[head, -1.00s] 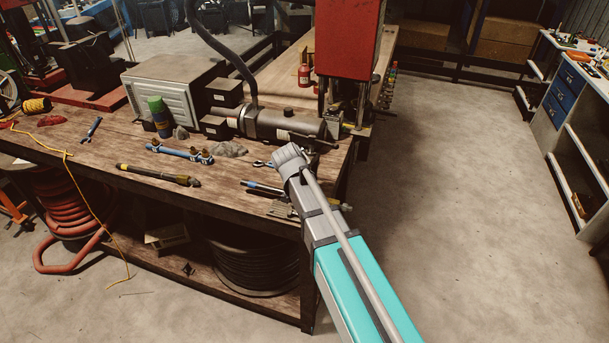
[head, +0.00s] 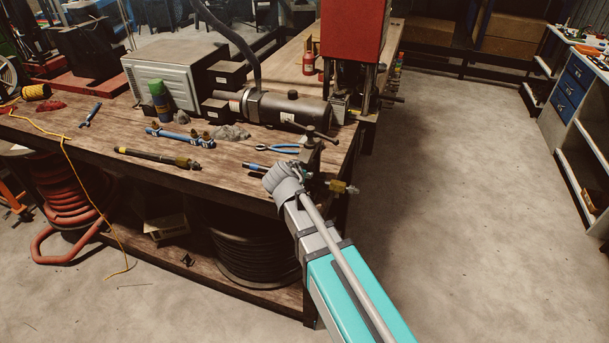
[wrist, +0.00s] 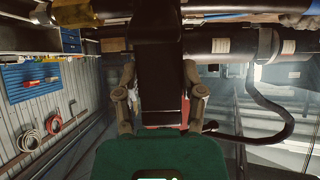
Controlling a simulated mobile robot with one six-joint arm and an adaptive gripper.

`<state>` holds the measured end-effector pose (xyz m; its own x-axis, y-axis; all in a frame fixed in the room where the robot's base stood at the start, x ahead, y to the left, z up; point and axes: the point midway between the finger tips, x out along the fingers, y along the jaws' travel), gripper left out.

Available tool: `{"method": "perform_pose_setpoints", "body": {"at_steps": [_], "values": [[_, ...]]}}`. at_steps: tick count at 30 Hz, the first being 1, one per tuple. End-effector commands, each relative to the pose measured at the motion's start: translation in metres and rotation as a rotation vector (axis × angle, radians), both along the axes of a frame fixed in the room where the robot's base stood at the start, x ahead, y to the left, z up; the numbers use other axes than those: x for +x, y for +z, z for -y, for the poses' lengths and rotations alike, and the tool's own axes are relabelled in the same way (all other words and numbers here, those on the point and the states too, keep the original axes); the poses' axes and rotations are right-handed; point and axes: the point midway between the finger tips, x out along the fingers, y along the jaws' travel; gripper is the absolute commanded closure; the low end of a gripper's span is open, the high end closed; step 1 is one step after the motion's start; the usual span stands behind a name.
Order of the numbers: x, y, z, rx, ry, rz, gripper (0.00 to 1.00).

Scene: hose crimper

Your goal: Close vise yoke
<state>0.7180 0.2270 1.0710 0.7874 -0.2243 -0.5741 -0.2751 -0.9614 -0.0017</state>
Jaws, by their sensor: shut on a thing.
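The vise (head: 310,158) stands at the front right corner of the wooden workbench, with a T-bar handle on its top. A brass fitting (head: 343,187) sticks out on its right side. In the head view my arm's end covers my gripper's fingers and part of the vise. In the wrist view my gripper (wrist: 160,92) has one finger on each side of a dark upright part (wrist: 158,60), which appears to be the vise yoke. The fingers are shut on it. Whether the yoke is latched cannot be seen.
Blue-handled pliers (head: 272,148), a dark hose piece (head: 155,158) and a blue tool (head: 175,137) lie on the bench (head: 225,170). The floor to the right is clear.

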Motion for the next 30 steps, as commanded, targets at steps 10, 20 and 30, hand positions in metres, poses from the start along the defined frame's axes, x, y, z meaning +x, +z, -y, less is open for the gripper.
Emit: {"method": "perform_pose_setpoints", "body": {"at_steps": [10,20,30], "values": [[-0.0041,-0.0079,-0.0048,-0.019,0.005,0.056,1.0],[-0.0058,-0.0079,-0.0066,-0.019,0.006,0.058,1.0],[-0.0061,-0.008,-0.0075,-0.019,0.007,0.058,0.14]]}}
